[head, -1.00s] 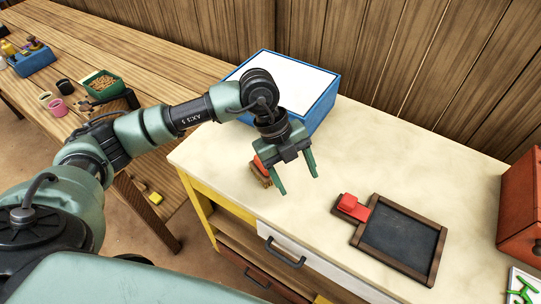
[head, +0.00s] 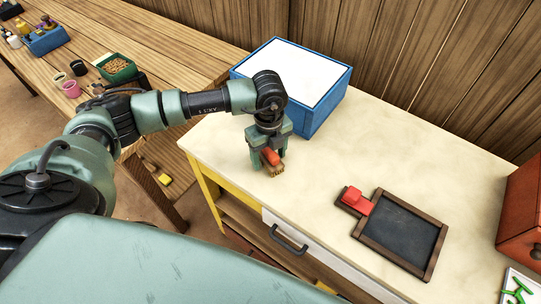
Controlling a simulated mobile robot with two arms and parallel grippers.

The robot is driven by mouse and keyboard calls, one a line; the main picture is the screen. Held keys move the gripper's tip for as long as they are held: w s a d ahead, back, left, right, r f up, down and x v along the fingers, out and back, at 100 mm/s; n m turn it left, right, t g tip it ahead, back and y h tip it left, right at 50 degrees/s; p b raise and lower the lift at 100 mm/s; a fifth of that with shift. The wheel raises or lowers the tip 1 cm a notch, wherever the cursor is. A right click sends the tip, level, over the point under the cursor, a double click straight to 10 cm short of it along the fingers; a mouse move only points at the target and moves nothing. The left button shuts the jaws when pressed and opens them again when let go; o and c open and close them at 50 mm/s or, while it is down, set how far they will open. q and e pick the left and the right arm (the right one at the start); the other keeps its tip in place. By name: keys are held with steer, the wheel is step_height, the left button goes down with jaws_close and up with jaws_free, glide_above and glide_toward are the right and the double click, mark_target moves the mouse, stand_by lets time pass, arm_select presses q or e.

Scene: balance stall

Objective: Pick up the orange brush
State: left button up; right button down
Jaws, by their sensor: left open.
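The orange brush (head: 270,157) lies on the cream counter top (head: 325,165) near its left front edge. Its wooden bristle part shows at the lower right end. My left gripper (head: 268,160) points down over the brush, open, with one finger on each side of it. The fingertips are low, near the counter. I cannot tell whether the fingers touch the brush. My right gripper is not in view.
A blue box with a white top (head: 292,80) stands close behind my left gripper. A dark framed board (head: 400,235) with a red block (head: 356,200) lies to the right. A red-orange box (head: 520,215) stands at the far right. The counter's middle is clear.

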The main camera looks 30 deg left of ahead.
mark_target(269, 149)
arm_select(q)
jaws_close()
step_height(269, 149, up, 20)
steer(key=b, duration=0.3)
stand_by(0.5)
steer(key=c, duration=0.9)
jaws_free()
steer(key=shift+c, duration=0.2)
steer(key=c, duration=0.3)
steer(key=shift+c, duration=0.2)
